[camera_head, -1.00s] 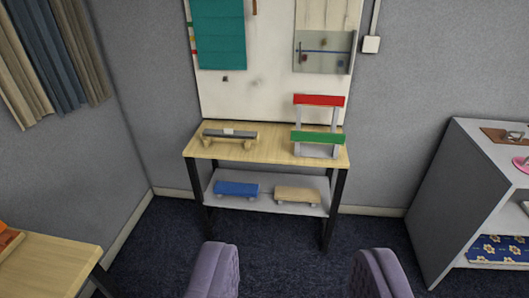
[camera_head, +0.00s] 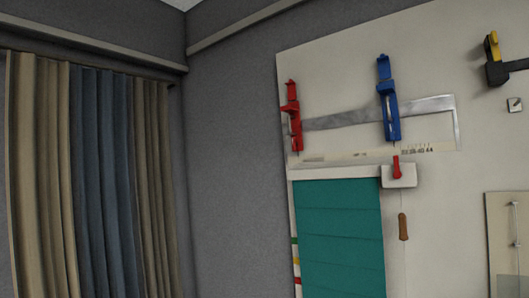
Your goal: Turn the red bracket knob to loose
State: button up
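A red bracket (camera_head: 294,113) is fixed upright near the left edge of the pale wall board, at the left end of a flat grey metal bar (camera_head: 345,121). A blue bracket (camera_head: 388,105) sits on the same bar to its right. A small red knob or lever (camera_head: 397,168) hangs on a white block (camera_head: 404,180) at the top right of the teal panel. It is too small to tell which red part is the bracket knob or how it is set. My gripper is not in view.
The teal slatted panel (camera_head: 340,235) hangs below the bar. A black and yellow clamp (camera_head: 496,66) is at upper right, with a small plate (camera_head: 515,104) below it. A brown handle (camera_head: 403,227) hangs beside the panel. Curtains (camera_head: 90,170) are at left.

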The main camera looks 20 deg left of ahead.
aim_at(294, 144)
jog(key=i+l+u, duration=0.5)
jog(key=i, duration=0.25)
jog(key=i+j, duration=0.25)
jog(key=j, duration=0.15)
